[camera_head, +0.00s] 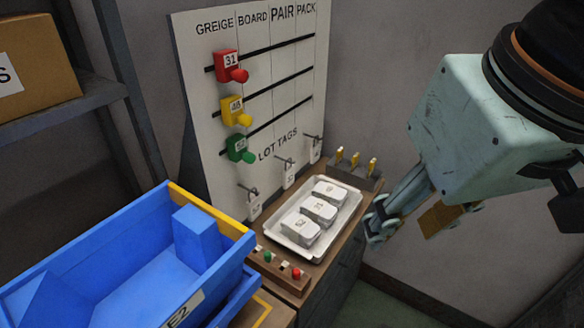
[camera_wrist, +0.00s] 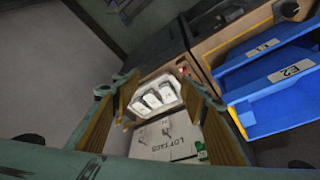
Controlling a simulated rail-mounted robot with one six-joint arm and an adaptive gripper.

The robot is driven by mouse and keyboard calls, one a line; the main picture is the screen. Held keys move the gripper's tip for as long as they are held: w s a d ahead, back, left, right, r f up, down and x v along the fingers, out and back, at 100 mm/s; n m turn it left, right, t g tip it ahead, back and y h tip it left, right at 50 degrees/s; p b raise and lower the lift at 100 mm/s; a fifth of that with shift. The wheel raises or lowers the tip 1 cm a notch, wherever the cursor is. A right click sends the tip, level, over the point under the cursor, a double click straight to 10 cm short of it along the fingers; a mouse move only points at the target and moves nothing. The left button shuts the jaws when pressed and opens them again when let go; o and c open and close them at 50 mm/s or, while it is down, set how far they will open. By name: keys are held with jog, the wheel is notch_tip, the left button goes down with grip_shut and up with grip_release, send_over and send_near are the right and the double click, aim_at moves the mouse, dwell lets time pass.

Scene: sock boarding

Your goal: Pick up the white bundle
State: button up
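Three white bundles lie in a row in a shallow white tray (camera_head: 352,207) on the wooden bench: a near one (camera_head: 300,231), a middle one (camera_head: 319,210) and a far one (camera_head: 330,192). Each has a small dark mark on top. In the wrist view the bundles (camera_wrist: 153,99) and tray show between my fingers, some way off. My gripper (camera_head: 402,215) is right of the tray and above the floor beside the bench, touching nothing. Its fingers stand wide apart in the wrist view (camera_wrist: 157,92), with nothing held between them.
A blue bin (camera_head: 110,235) stands at the left front. A white board (camera_head: 205,130) with coloured knobs and lot tags rises behind the tray. A button strip (camera_head: 280,270) lies in front of the tray, and a block with yellow pegs (camera_head: 355,172) behind it. A shelf holds a cardboard box (camera_head: 35,65).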

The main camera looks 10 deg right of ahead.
dwell(0.4)
jog(key=o, duration=1.1)
